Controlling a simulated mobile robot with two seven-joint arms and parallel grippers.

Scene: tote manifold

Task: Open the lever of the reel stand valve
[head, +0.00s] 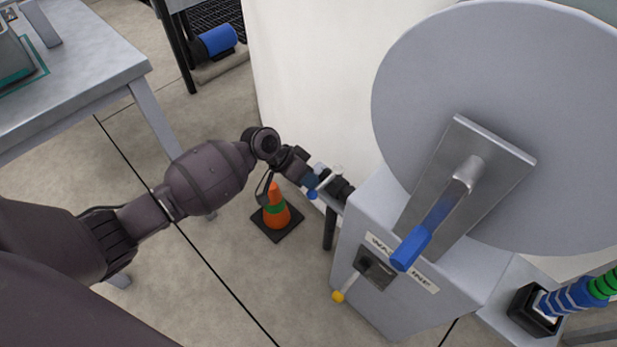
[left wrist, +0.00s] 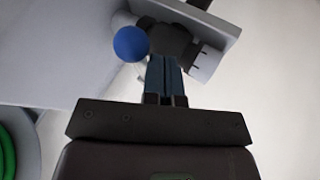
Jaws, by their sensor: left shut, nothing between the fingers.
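The reel stand (head: 375,210) is a grey cabinet carrying a large grey disc (head: 440,60). A dark valve body (head: 341,188) with a blue ball knob (head: 312,195) sits at its left side, on a grey bracket. The left wrist view shows the blue knob (left wrist: 131,43) left of the fingers and the dark valve body (left wrist: 168,42) just beyond the fingertips. My left gripper (head: 314,181) is shut and empty, close to the valve; its blue-grey fingers (left wrist: 163,72) point at the valve body. I cannot tell whether they touch it. My right gripper is out of view.
A yellow-tipped lever (head: 339,296) sticks out of a dark front panel. A blue-handled crank (head: 412,248) projects from the disc. An orange cone (head: 276,212) stands on the floor below my left forearm. A grey table (head: 75,65) is at the left. Open floor lies between.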

